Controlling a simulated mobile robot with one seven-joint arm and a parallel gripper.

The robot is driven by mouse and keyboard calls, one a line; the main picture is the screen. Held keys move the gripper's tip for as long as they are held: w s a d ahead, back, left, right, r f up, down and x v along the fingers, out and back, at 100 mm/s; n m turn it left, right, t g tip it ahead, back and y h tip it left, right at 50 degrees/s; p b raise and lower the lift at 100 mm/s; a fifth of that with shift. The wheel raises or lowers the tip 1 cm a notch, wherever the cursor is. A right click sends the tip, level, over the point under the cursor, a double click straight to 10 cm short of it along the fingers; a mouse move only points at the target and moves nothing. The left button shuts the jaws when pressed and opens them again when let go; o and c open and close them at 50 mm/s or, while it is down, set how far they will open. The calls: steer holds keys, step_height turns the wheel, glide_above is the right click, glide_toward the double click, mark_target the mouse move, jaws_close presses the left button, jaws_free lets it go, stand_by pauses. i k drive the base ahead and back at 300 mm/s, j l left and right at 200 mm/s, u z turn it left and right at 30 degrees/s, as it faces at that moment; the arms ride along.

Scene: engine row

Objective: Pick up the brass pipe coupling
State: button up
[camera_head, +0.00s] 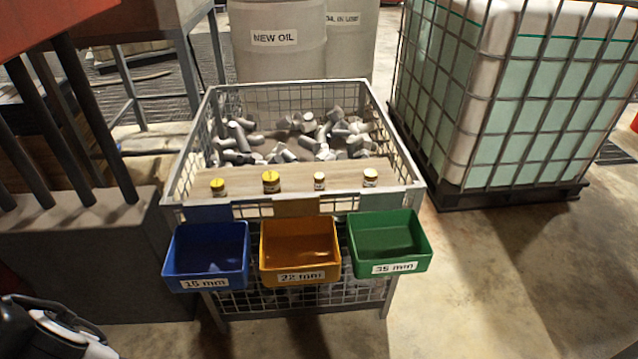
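Several small, short cylindrical pieces with yellowish or pale tops stand apart in a row on a wooden board (295,176) across the front of a wire cage. From the left they are a yellow-topped piece (218,187), a wider yellow-topped piece (271,182), a slim pale-topped piece (319,181) and a cream-topped piece (370,178). They are too small for me to tell which one is the brass pipe coupling. No gripper fingers show in this view, and nothing is seen touching the pieces.
The wire cage (405,150) holds many grey metal cylinders behind the board. Empty bins hang in front: blue "15 mm" (207,250), orange "22 mm" (300,245), green "35 mm" (390,240). A caged tank (510,110) stands right, oil drums (278,50) behind. Floor at lower right is clear.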

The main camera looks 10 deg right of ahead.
mark_target(319, 177)
steer(key=z, duration=0.55)
steer(key=i+l+z, duration=0.15)
steer(key=z, duration=0.35)
steer(key=i+z, duration=0.25)
steer(key=z, duration=0.2)
steer(key=i, duration=2.5)
steer(key=i+l+u, duration=0.1)
steer(key=i, duration=0.45)
steer(key=i+l+u, duration=0.15)
steer(key=i, duration=0.35)
steer(key=j+u, duration=0.1)
steer(key=u, duration=2.5)
steer(key=i+u, duration=0.15)
steer(key=u, duration=0.35)
